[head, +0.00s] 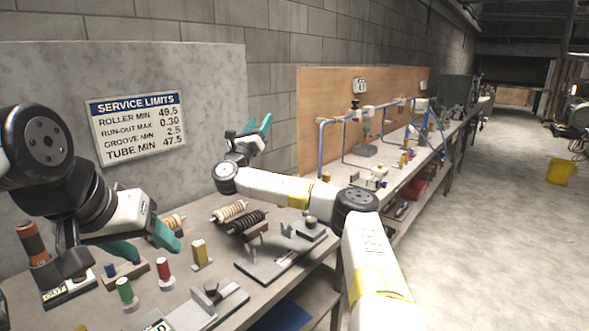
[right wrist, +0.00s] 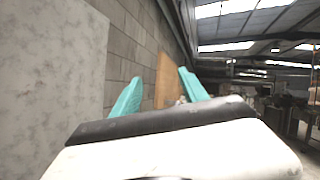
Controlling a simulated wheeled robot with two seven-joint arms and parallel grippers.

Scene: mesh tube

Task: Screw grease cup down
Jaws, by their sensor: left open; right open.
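I cannot tell for sure which part is the grease cup. A small dark round cap (head: 211,288) stands on a grey metal fixture (head: 232,306) at the bench's front. A second grey fixture (head: 265,268) with upright parts stands further right. My left gripper (head: 143,245) has teal fingers spread over the left part of the bench, empty, near the small coloured cylinders. My right gripper (head: 257,127) is raised above the bench's back, pointing up and away from the fixtures. Its open teal fingers also show in the right wrist view (right wrist: 160,90), with nothing between them.
Green (head: 125,291), red (head: 164,271) and yellow (head: 200,253) cylinders stand on the workbench (head: 25,300). Ribbed rollers (head: 247,222) lie behind. A black and orange cylinder (head: 33,243) stands at left. A service limits sign (head: 139,124) hangs on the grey panel.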

